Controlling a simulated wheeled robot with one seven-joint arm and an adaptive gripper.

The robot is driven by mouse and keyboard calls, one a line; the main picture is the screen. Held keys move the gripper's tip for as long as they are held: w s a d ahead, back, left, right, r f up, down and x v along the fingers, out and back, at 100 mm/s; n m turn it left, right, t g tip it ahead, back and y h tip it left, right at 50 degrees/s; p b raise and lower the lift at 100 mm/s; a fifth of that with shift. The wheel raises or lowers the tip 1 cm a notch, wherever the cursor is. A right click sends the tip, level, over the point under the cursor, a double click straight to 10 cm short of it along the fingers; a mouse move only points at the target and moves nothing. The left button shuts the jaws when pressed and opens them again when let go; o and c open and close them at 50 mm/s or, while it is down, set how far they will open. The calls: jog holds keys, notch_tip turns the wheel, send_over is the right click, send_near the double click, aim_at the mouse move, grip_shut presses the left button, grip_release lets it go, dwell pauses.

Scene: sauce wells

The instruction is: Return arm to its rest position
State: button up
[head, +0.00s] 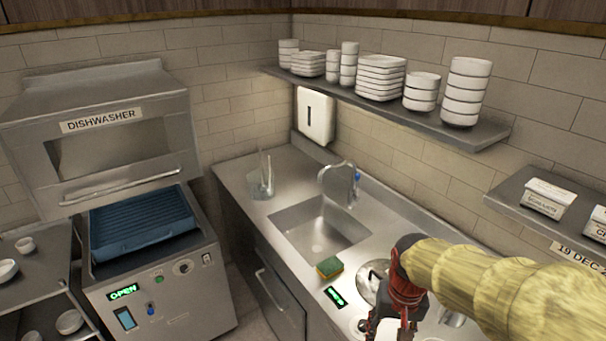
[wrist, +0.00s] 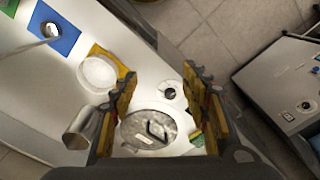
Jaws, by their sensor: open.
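My gripper (head: 393,322) is at the lower right of the head view, above the steel counter (head: 236,184). My arm, in a yellowish sleeve, reaches in from the right. In the wrist view my gripper (wrist: 160,92) has its two fingers wide apart, with nothing between them. Below it lies a round metal lid (wrist: 172,121) with a dark handle. The lid also shows partly behind my gripper in the head view (head: 369,281).
A sink (head: 322,229) and a sponge (head: 329,267) are left of my gripper. A shelf (head: 395,118) of white dishes runs along the wall. The dishwasher (head: 128,200) stands open at left with a blue rack (head: 140,223). A metal cup (wrist: 82,127) and white bowl (wrist: 99,75) are below.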

jog(key=s+r+n+t+b, duration=0.2)
jog(key=s+r+t+b, duration=0.3)
jog(key=s, duration=0.6)
jog(key=shift+r+b, duration=0.3)
jog(key=shift+r, duration=0.5)
